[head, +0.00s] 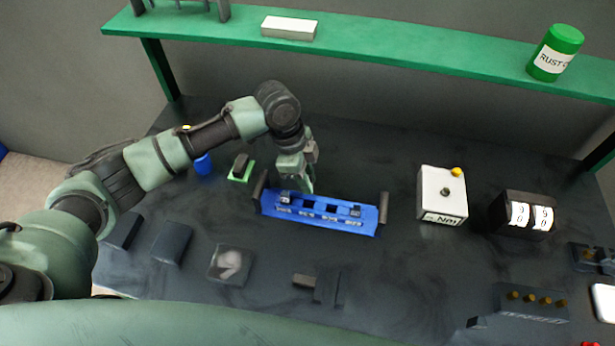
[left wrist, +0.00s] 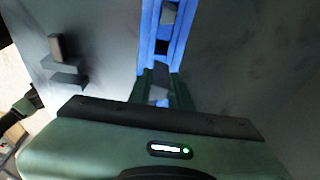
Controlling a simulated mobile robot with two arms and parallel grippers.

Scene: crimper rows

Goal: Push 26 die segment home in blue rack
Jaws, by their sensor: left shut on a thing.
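The blue rack (head: 318,222) lies on the dark table, slightly tilted in the head view, with dark slots and grey pieces along it. Its near end also shows at the top of the left wrist view (left wrist: 146,40). My left gripper (head: 297,185) is over the rack's left part, pointing down. In the left wrist view its fingers (left wrist: 161,92) are shut on a small grey die segment (left wrist: 158,94), partly hidden between them. Another grey segment (head: 355,210) sits near the rack's right end. I cannot read the numbers. My right gripper is not in view.
A green pad with a dark block (head: 240,168) and a blue cup (head: 203,165) stand left of the rack. A white box (head: 442,195) and a black number display (head: 522,215) stand to its right. A dark block with a handle (head: 328,288) lies in front.

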